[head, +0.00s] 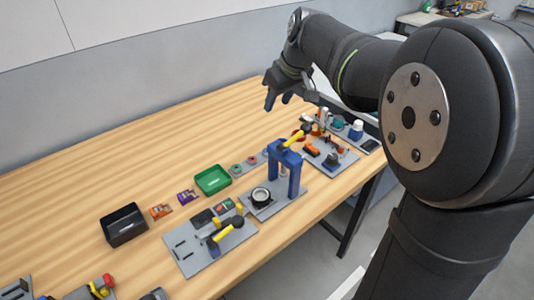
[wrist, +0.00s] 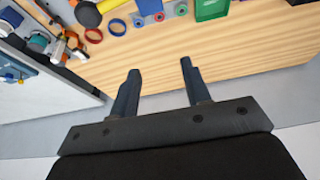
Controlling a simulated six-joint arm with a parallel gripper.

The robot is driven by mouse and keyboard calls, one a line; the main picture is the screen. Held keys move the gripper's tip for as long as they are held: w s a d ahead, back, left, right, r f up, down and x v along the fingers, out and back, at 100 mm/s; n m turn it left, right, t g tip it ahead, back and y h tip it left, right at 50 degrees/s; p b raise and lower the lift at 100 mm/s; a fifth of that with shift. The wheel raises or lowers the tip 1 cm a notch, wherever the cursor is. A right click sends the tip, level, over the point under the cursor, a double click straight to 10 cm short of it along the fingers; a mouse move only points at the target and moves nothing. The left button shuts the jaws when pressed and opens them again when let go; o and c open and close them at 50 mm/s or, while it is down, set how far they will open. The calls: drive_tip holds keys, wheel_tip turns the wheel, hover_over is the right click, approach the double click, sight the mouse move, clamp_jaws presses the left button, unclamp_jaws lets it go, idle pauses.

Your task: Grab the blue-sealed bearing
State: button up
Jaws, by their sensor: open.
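A grey holder (wrist: 148,20) at the top of the wrist view carries a row of small round bearings. The one at its left end looks blue and is likely the blue-sealed bearing (wrist: 138,21); beside it are a red one (wrist: 159,16) and a green one (wrist: 181,10). In the head view the row stands behind the blue press, which partly hides its right end. My gripper (head: 278,102) is open and empty, above the table's far right part. In the wrist view its two fingers (wrist: 158,80) are apart, with the holder beyond them.
A loose blue ring (wrist: 117,27) and a red ring (wrist: 93,35) lie beside the holder. A green tray (head: 213,180), a blue press (head: 294,170) and a black box (head: 124,225) stand on the table. The wood behind the green tray is clear.

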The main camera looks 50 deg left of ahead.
drive_tip(key=w+d+f+m+y, duration=0.2)
drive_tip(key=w+f+m+y, duration=0.2)
drive_tip(key=w+f+m, duration=0.75)
drive_tip(key=d+f+m+g+y, duration=0.1)
drive_tip(key=f+m, duration=0.2)
drive_tip(key=m, duration=0.3)
drive_tip(key=f+m+g+y, duration=0.1)
drive_tip(key=f+m, duration=0.3)
drive_tip(key=m, duration=0.3)
drive_tip(key=w+d+f+m+g+y, duration=0.1)
drive_tip(key=f+m+g+y, duration=0.1)
drive_tip(key=f+m, duration=0.2)
drive_tip(key=shift+d+f+m, duration=0.1)
drive_tip(key=shift+d+m, duration=0.1)
drive_tip(key=shift+m, duration=0.6)
drive_tip(key=shift+d+f+m, duration=0.1)
drive_tip(key=shift+d+m, duration=0.05)
drive_tip(key=shift+m, duration=0.6)
drive_tip(key=shift+a+f+m, duration=0.1)
drive_tip(key=shift+f+m, duration=0.05)
drive_tip(key=shift+m, duration=0.25)
approach(265, 152)
drive_tip(key=shift+w+a+f, duration=0.2)
drive_tip(key=shift+f, duration=0.35)
drive_tip(key=shift+x, duration=3.15)
drive_tip(key=shift+w+a+r, duration=0.1)
drive_tip(key=shift+w+r, duration=0.05)
drive_tip(key=c, duration=0.8)
drive_tip(key=shift+o, duration=0.2)
